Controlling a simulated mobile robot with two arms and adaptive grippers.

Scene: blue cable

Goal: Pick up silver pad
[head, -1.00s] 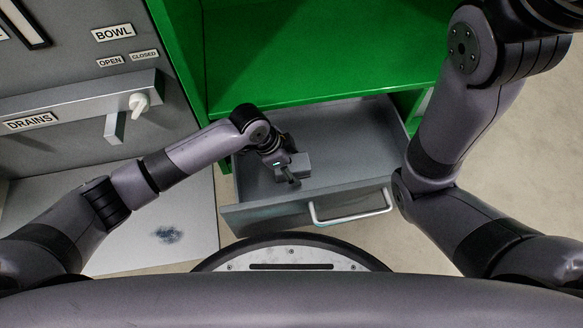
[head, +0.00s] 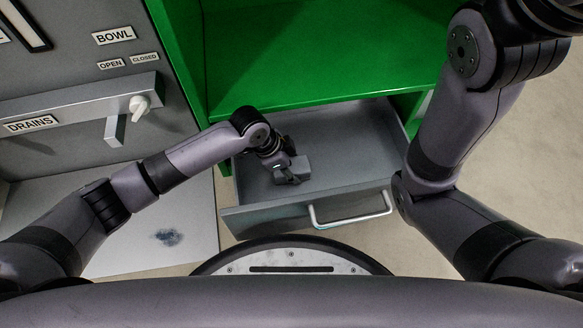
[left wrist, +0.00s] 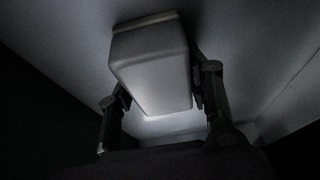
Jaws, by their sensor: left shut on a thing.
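The silver pad is a pale grey block with rounded edges, large in the left wrist view (left wrist: 150,65). In the head view the silver pad (head: 301,165) is a small grey shape inside the open drawer (head: 345,165). My left gripper (head: 290,175) reaches down into the drawer at the pad. In the left wrist view the fingers of my left gripper (left wrist: 160,95) lie on either side of the pad, shut on it. I cannot tell whether the pad touches the drawer floor. My right gripper is out of view; only my right arm shows.
The drawer has a white bar handle (head: 350,212) at its front and sits below a green cabinet (head: 320,50). A grey panel with a white knob (head: 139,104) stands at the left. A dark smudge (head: 167,237) marks the light surface below it.

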